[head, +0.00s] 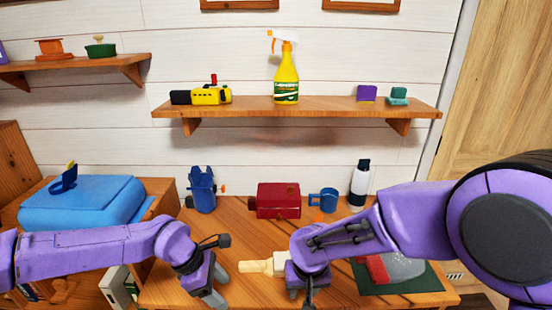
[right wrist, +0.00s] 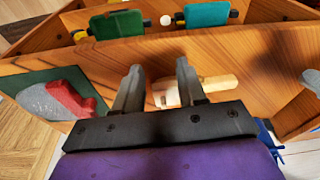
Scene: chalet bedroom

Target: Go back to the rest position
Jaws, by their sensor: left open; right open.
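My left gripper (head: 214,296) hangs at the lower middle of the head view, over the front of the wooden desk (head: 240,213); its fingers point down. My right gripper (head: 302,294) is to its right, also pointing down. In the right wrist view my right gripper (right wrist: 158,88) has its two grey fingers apart with nothing held. A pale wooden-handled thing (head: 258,266) lies on the desk between the two grippers. It also shows past the right fingers in the right wrist view (right wrist: 212,85); its far end is partly hidden by the gripper.
A red box (head: 278,201), blue mug (head: 323,200), white bottle (head: 360,183) and blue holder (head: 201,190) stand along the desk's back. A green mat (head: 425,280) with red and grey things lies right. A wall shelf (head: 330,107) holds a yellow spray bottle (head: 286,80). A blue case (head: 85,203) sits left.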

